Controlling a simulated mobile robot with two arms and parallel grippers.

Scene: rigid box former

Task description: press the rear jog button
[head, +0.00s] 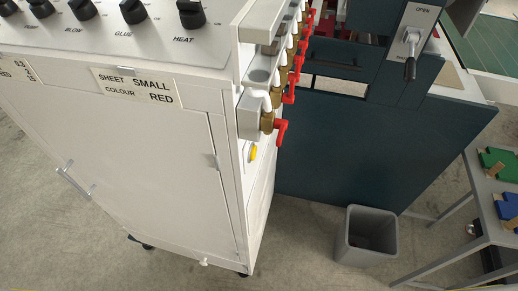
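A yellow round button (253,153) sits on the narrow right side of the white cabinet (130,150), below a row of valves. It is seen at a steep angle, and I cannot read any label that names it as the rear jog button. Neither of my grippers is in view.
Red-handled valves (281,130) stick out above the yellow button. Black knobs (133,12) line the cabinet top. A dark teal machine (350,150) with a lever switch (410,55) stands behind. A grey bin (366,236) and a side table (490,220) stand at right.

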